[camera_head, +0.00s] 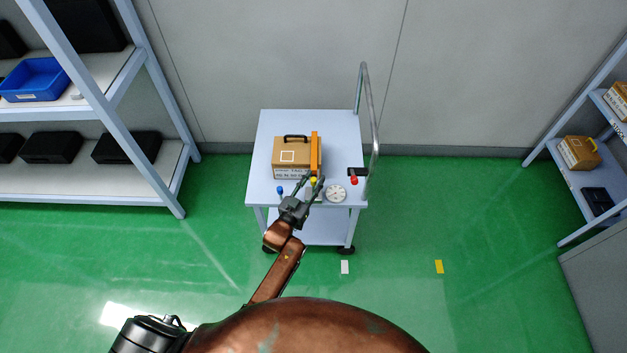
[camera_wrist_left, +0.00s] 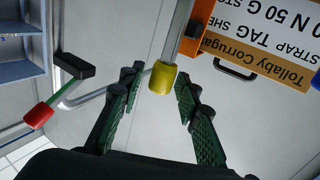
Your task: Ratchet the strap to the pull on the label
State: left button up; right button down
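A brown box (camera_head: 284,160) with a black handle and a white label (camera_head: 290,174) stands on a pale trolley. An orange strap (camera_head: 315,148) runs up its right side. The label also shows upside down in the left wrist view (camera_wrist_left: 262,27), reading partly "50 N 50 G" and "STRAP TAG". My left gripper (camera_head: 313,184) is in front of the box at a yellow knob (camera_head: 313,180). In the left wrist view, the open fingers (camera_wrist_left: 158,90) stand either side of the yellow knob (camera_wrist_left: 162,77), with gaps showing. My right gripper is not in view.
A round dial (camera_head: 336,193) and a red knob (camera_head: 353,181) by a black block are to the right on the trolley (camera_head: 285,119). A blue knob (camera_head: 280,190) is at left. The trolley's metal handle (camera_head: 376,130) rises at right. Shelves stand on both sides.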

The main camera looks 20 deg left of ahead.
pick_arm(q)
grip_shut()
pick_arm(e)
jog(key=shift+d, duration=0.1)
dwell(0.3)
